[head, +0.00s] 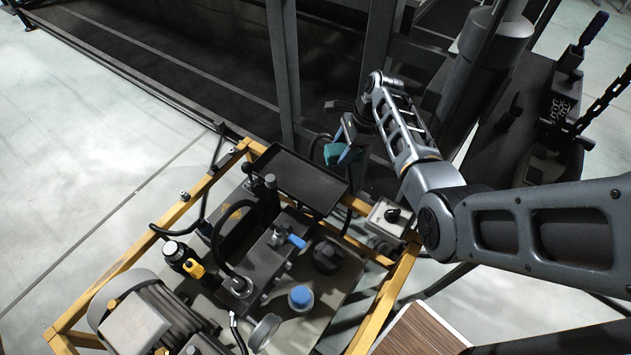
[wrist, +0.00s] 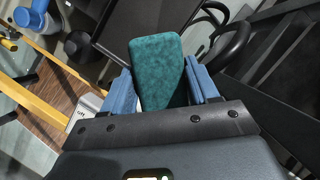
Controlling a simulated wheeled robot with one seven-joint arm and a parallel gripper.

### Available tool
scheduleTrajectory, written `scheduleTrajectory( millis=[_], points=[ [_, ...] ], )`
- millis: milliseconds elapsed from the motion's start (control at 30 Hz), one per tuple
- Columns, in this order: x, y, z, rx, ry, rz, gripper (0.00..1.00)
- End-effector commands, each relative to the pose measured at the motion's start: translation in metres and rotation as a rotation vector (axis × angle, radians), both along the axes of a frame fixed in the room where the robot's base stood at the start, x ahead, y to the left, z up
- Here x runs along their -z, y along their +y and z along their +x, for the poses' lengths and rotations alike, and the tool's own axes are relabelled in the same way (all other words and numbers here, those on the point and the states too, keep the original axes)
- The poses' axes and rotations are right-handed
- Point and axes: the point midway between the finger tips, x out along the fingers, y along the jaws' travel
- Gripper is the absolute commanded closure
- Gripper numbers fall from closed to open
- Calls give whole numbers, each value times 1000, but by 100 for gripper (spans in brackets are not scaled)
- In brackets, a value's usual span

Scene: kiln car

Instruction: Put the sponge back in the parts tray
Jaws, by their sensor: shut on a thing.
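The teal sponge (head: 334,154) is held in my gripper (head: 345,143), off the right end of the dark tray's far side in the head view. In the wrist view the sponge (wrist: 157,72) sticks out between the blue finger pads of my gripper (wrist: 162,88). The dark, shallow parts tray (head: 297,182) sits at the far corner of the yellow frame and looks empty. In the wrist view part of a dark surface, likely the tray (wrist: 118,32), shows behind the sponge. The height of the sponge relative to the tray is hard to tell.
Below the tray, the yellow frame (head: 381,308) carries machinery with a blue-handled valve (head: 290,239), a blue cap (head: 301,297) and a black knob (head: 326,257). A grey switch box (head: 389,219) sits at its right corner. A dark upright post (head: 284,75) stands behind the tray.

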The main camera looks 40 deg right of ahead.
Motion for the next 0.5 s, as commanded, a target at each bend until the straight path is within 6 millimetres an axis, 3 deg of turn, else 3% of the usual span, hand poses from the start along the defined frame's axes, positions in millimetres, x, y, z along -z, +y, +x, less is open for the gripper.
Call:
scheduleTrajectory(
  millis=[300,500],
  points=[
    [38,65,12,-5,0,-1,65],
    [50,83,16,-3,-1,-3,65]
  ],
)
